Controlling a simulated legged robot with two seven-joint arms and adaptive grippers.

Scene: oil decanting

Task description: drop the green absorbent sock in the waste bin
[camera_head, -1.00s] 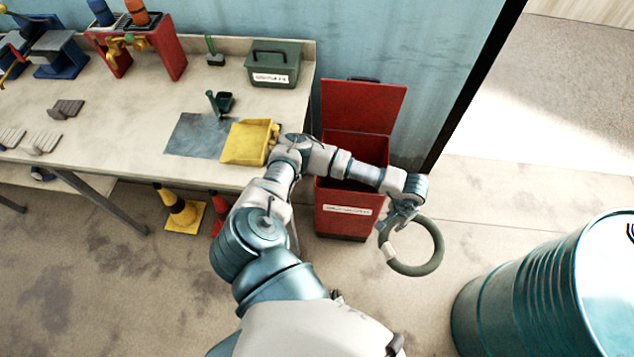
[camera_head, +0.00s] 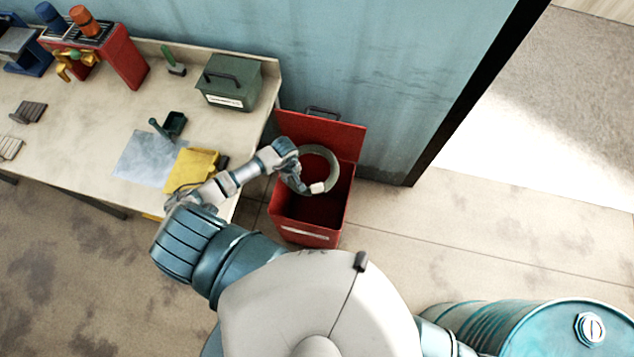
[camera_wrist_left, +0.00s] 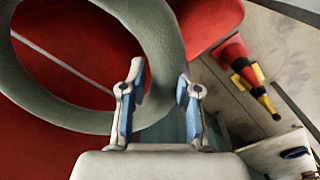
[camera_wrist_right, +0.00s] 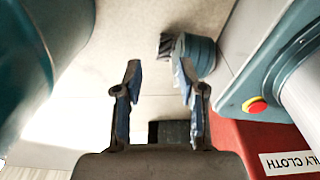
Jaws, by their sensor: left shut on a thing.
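The green absorbent sock (camera_head: 333,164) is a grey-green ring with a pale band. My left gripper (camera_head: 297,183) is shut on it at the ring's left side. In the left wrist view, the sock (camera_wrist_left: 172,45) passes between the fingers (camera_wrist_left: 158,95), with red behind it. The red waste bin (camera_head: 305,236) stands open, its lid (camera_head: 345,137) raised at the back. The ring appears over the bin's opening and overlaps the lid in the head view; its height above the rim is unclear. My right gripper (camera_wrist_right: 158,95) is open and empty.
The workbench (camera_head: 85,100) with a green box (camera_head: 232,85), yellow item (camera_head: 190,168) and red stand (camera_head: 125,58) lies left of the bin. A teal drum (camera_head: 545,335) stands at lower right. Floor right of the bin is clear.

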